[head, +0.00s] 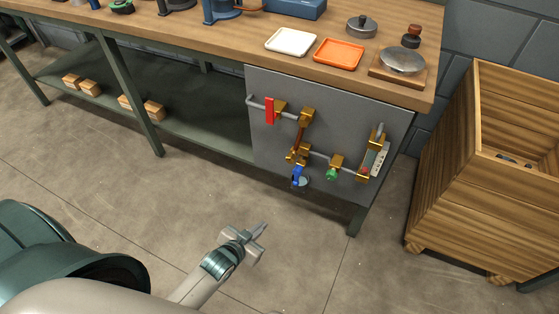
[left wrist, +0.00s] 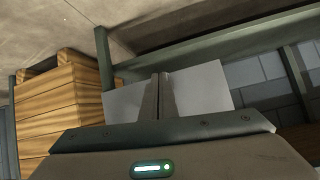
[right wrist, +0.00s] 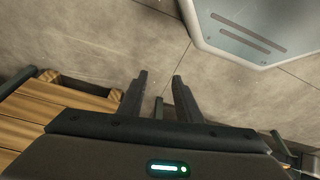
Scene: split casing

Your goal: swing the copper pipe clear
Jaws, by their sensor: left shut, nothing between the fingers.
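The short copper pipe (head: 300,134) is on the grey panel (head: 345,104) under the bench. It runs steeply between an upper brass fitting (head: 306,116) and a lower brass cluster (head: 298,154); whether its ends are joined is too small to tell. My left gripper (head: 265,227) is shut and empty, over the floor in front of the panel and apart from the pipe. Its closed fingers also show in the left wrist view (left wrist: 160,82). My right gripper (right wrist: 160,78) is open and empty over the floor in the right wrist view, outside the head view.
A red lever (head: 269,110), a blue-handled part (head: 297,175), a green knob (head: 332,174) and a gauge (head: 380,160) sit along the panel's pipework. A wooden crate (head: 455,170) stands to the right. The floor (head: 140,205) before the panel is clear.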

